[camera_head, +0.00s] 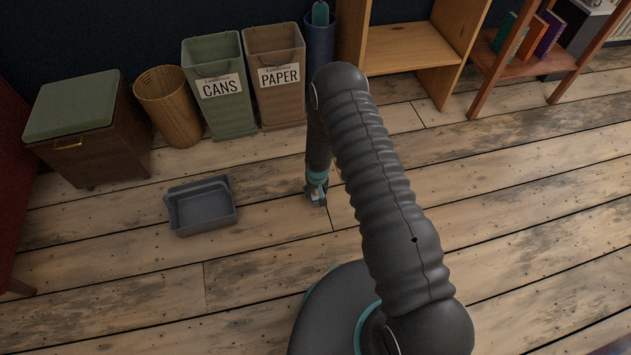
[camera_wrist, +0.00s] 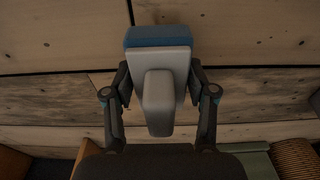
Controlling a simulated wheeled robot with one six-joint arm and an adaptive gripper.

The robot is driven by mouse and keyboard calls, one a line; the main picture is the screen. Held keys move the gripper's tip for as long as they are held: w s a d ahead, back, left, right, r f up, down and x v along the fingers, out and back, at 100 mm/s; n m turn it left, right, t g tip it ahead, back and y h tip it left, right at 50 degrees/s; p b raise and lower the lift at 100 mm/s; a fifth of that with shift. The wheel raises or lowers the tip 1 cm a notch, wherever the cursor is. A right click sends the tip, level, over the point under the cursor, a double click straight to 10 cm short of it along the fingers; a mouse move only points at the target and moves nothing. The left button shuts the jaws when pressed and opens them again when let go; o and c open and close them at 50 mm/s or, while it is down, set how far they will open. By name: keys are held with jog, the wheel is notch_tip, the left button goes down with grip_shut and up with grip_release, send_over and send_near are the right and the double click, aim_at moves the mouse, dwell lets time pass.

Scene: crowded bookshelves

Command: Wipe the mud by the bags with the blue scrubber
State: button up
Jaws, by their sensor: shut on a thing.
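My gripper (camera_wrist: 158,88) is shut on the scrubber (camera_wrist: 158,60), which has a light grey handle and body with a blue pad at its far end. In the head view my gripper (camera_head: 316,192) points down close over the wooden floor, and the scrubber is mostly hidden there. I cannot tell whether the pad touches the floor. The green CANS bag (camera_head: 219,108) and the brown PAPER bag (camera_head: 278,100) stand by the wall, behind and left of my gripper. I cannot make out a distinct mud patch among the dark floor stains.
A grey tub (camera_head: 203,217) sits on the floor left of my gripper. A wicker basket (camera_head: 168,108), a brown cabinet (camera_head: 110,145) and a blue bin (camera_head: 320,45) line the wall. Wooden shelves (camera_head: 410,45) stand at the back right. The floor on the right is clear.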

aim_at(316, 190)
jog(key=shift+r+p, duration=0.85)
jog(key=shift+r, duration=1.5)
